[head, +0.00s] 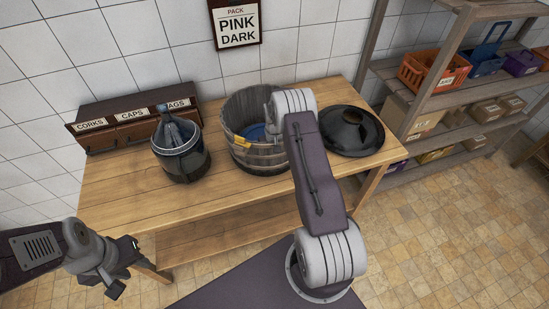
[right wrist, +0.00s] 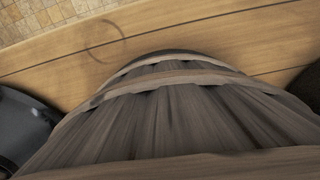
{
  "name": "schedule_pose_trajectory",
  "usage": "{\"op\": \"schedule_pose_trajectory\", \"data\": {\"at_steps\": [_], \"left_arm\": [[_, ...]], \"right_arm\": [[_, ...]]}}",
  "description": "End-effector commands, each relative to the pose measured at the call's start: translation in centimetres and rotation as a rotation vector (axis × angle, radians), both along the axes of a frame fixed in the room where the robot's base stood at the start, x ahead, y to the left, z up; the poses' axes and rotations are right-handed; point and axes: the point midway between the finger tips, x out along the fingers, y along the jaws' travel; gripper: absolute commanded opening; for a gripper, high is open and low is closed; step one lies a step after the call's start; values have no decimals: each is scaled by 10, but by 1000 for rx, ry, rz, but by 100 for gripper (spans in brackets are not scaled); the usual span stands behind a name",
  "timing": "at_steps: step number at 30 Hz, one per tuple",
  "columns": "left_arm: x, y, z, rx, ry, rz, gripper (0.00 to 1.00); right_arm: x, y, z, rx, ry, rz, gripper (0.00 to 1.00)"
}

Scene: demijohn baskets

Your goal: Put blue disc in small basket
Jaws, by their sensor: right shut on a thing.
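The blue disc (head: 255,132) shows partly inside a wooden slatted tub (head: 262,160) on the table. My right gripper (head: 271,128) reaches down into this tub beside the disc and is shut on it; its fingertips are mostly hidden by the tub and my arm. The right wrist view shows the tub's slatted wall (right wrist: 165,120) close up, with no fingers or disc in sight. I cannot tell which container is the small basket; a dark round container (head: 182,165) with a grey rim stands left of the tub. My left gripper (head: 125,267) is open and empty, low in front of the table's left end.
A black domed round object (head: 351,130) lies right of the tub. A labelled box (head: 135,122) for corks, caps and tags stands at the back left. A yellow tag (head: 243,142) hangs on the tub. The table's front left (head: 125,190) is clear. Shelves (head: 455,60) stand right.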

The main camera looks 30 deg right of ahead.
Motion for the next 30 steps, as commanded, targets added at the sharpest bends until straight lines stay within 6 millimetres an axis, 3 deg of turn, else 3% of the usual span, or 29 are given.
{"op": "schedule_pose_trajectory", "data": {"at_steps": [11,12,13,14,25,30], "left_arm": [[0,0,-3,0,0,0,36],[0,0,-1,0,0,0,36],[0,0,-1,0,0,0,36],[0,0,-1,0,0,0,36],[0,0,0,0,0,0,36],[0,0,-10,0,0,0,36]], "right_arm": [[1,0,-8,-1,-3,0,0],[0,0,-7,0,-2,0,51],[0,0,-6,0,-2,0,59],[0,0,-6,0,-2,0,62],[1,0,-2,-1,-3,0,62],[1,-1,22,-2,-6,0,62]]}}
